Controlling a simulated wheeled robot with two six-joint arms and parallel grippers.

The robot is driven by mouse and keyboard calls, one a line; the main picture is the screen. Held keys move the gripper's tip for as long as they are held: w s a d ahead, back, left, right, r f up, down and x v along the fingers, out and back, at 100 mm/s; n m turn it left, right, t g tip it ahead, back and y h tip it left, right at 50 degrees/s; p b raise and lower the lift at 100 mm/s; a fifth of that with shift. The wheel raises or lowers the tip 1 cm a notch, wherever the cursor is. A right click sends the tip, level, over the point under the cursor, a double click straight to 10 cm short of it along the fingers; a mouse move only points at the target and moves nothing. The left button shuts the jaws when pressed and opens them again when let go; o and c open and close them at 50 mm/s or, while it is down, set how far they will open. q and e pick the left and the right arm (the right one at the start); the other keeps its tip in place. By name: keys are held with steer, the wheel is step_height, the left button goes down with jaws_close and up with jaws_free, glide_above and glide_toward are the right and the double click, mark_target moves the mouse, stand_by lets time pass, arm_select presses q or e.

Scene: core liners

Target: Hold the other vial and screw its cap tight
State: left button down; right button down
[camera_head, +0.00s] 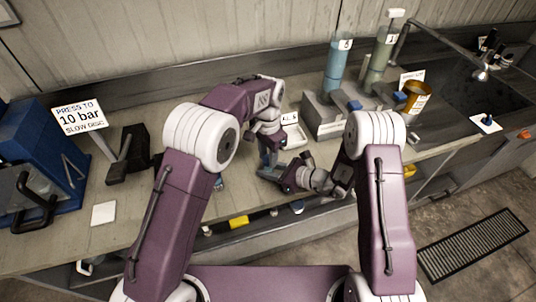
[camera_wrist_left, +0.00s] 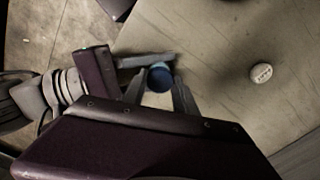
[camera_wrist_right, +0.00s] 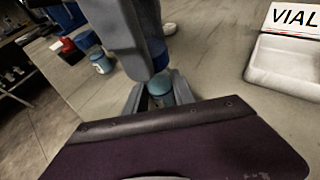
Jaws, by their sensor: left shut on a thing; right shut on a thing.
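A vial with a blue cap (camera_wrist_left: 160,76) is between my two grippers over the bench; in the head view the arms mostly hide it. My left gripper (camera_head: 268,158) reaches down from above, and its fingers are shut at the blue cap. My right gripper (camera_head: 272,176) comes in from the right, low over the bench. In the right wrist view its fingers are shut around the vial (camera_wrist_right: 158,86), just below the left fingers. The vial looks upright. Whether the cap sits fully down on it cannot be told.
A white tray (camera_wrist_right: 285,67) with a vial label stands beside the grippers. A blue press (camera_head: 38,160) stands at far left. A small white round piece (camera_wrist_left: 261,73) lies on the bench.

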arm_select(q)
steer(key=shift+f, duration=0.25)
steer(key=m, duration=1.5)
steer(key=shift+w, duration=0.1)
steer(key=m, duration=1.4)
